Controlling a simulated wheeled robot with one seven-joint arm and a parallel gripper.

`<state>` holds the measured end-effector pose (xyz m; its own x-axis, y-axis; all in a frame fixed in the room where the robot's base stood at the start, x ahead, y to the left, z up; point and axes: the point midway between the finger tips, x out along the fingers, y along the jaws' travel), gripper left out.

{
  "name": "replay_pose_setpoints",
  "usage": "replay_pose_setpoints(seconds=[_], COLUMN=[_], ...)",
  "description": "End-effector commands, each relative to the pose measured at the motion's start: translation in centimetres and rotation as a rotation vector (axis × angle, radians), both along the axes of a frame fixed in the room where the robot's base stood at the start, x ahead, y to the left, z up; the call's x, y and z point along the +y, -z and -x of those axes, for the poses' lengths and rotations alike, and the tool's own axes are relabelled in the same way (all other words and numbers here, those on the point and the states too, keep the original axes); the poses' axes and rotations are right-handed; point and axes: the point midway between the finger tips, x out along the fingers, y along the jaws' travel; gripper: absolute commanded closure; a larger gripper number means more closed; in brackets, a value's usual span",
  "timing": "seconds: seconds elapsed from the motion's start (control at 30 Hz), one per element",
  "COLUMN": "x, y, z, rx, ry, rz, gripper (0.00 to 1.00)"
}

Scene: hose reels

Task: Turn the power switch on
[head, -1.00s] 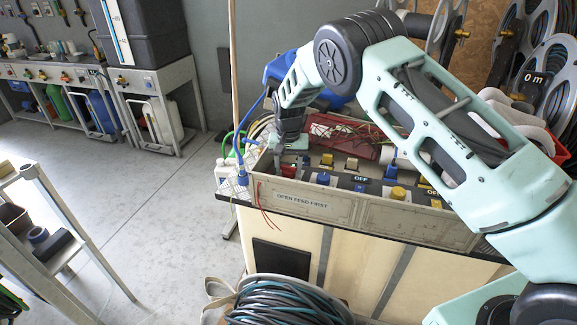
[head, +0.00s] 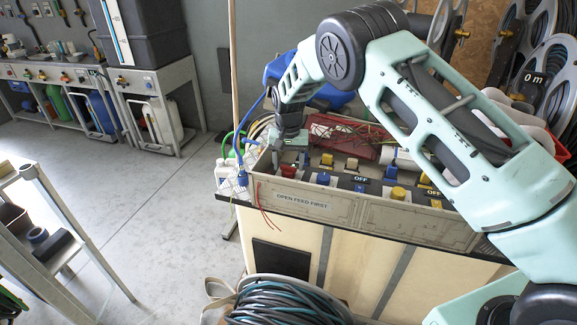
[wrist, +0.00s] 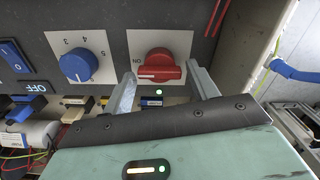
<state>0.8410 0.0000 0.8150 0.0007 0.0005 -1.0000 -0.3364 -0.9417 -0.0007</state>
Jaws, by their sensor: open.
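A red rotary knob (wrist: 157,68) sits on a white plate on a dark panel, with lettering that looks like "ON" beside it. A small green light (wrist: 158,92) glows next to it. My gripper (wrist: 161,73) is open, with one finger on each side of the red knob; I cannot tell whether either touches it. In the head view, the red knob (head: 288,171) shows at the left end of the control box, just below my gripper (head: 293,150), whose fingers are partly hidden there.
A blue numbered dial (wrist: 82,64) and blue rocker switches (wrist: 14,56) lie left of the red knob in the wrist view. The box's front wall (head: 345,208) reads "OPEN FEED FIRST". A blue cable (wrist: 295,72) runs at the right. A red tray (head: 345,138) stands behind.

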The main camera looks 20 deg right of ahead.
Motion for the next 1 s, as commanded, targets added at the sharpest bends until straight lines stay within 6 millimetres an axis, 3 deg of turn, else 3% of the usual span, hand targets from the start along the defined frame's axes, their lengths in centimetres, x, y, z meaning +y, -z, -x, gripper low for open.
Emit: replay_pose_setpoints(seconds=[0.6,0.8,1.0], x=[0.0,0.0,0.0], y=[-13.5,-15.6,-16.1], z=[0.0,0.0,0.0], rx=[-0.004,-0.003,-0.001], ry=[0.000,0.001,0.001], rz=[-0.001,0.000,0.000], gripper=[0.41,0.41,0.41])
